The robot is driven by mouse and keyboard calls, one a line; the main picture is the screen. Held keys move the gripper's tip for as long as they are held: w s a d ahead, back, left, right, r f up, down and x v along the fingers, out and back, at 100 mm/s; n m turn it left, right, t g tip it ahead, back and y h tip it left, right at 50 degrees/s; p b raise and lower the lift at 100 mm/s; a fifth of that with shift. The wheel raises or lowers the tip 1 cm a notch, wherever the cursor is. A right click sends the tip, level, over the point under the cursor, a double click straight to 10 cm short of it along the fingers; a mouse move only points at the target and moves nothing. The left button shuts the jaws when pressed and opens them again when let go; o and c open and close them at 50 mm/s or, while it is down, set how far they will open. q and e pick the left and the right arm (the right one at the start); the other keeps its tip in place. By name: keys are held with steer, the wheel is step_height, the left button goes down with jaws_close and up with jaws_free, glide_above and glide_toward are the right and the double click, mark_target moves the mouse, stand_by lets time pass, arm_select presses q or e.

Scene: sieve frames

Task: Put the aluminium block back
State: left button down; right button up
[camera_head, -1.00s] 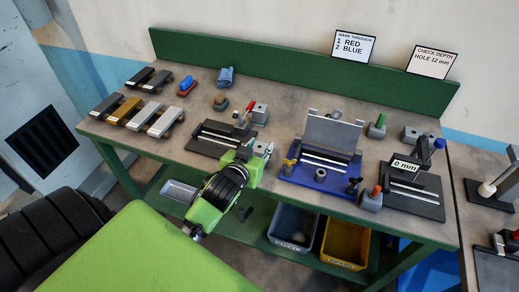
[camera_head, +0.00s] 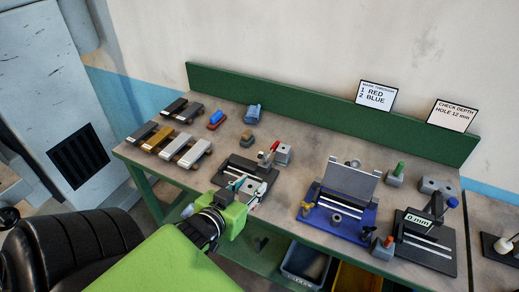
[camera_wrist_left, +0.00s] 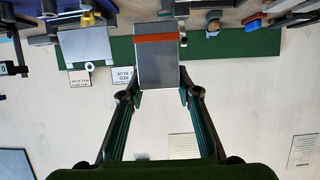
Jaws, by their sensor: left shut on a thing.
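My left gripper (camera_head: 246,188) is low at the front of the black fixture (camera_head: 234,178) on the bench. In the left wrist view, my left gripper (camera_wrist_left: 161,92) is shut on a grey metal block, the aluminium block (camera_wrist_left: 157,68), which has an orange-red stripe across it. The fingers press on its two sides. In the head view the held block is small and hard to separate from the fingers and fixture. Two silver-grey blocks (camera_head: 193,153) lie on the bench at left, beside a gold-brown block (camera_head: 158,138) and dark ones (camera_head: 142,131). My right gripper is not in view.
A red-handled clamp (camera_head: 271,150) stands behind the black fixture. A blue fixture (camera_head: 335,222) with a raised grey plate and a depth gauge (camera_head: 424,236) reading 0 mm stand to the right. A green board (camera_head: 310,112) runs along the back. Bins (camera_head: 305,264) sit below.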

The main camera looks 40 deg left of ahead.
arm_select(q)
steer(key=shift+s+r, duration=0.25)
steer(key=shift+s, duration=0.1)
steer(key=shift+f, duration=0.1)
steer(key=w+d+b, duration=0.3)
steer(key=w+b, duration=0.3)
steer(key=w, duration=0.3)
steer(key=w+d+b, duration=0.3)
steer(key=w+b, duration=0.3)
steer(key=w, duration=0.4)
steer(key=w+a+f+p, duration=0.1)
steer(key=w+a+f, duration=0.1)
steer(key=w+f, duration=0.1)
steer(key=w+a+f+p, duration=0.1)
steer(key=w+a+f, duration=0.1)
steer(key=w+f, duration=0.2)
steer(key=w+a+f+p, duration=0.1)
steer(key=w+a+f, duration=0.1)
steer(key=w+f, duration=0.2)
steer(key=shift+w+f, duration=0.25)
steer(key=shift+w, duration=0.4)
steer(key=shift+f, duration=0.5)
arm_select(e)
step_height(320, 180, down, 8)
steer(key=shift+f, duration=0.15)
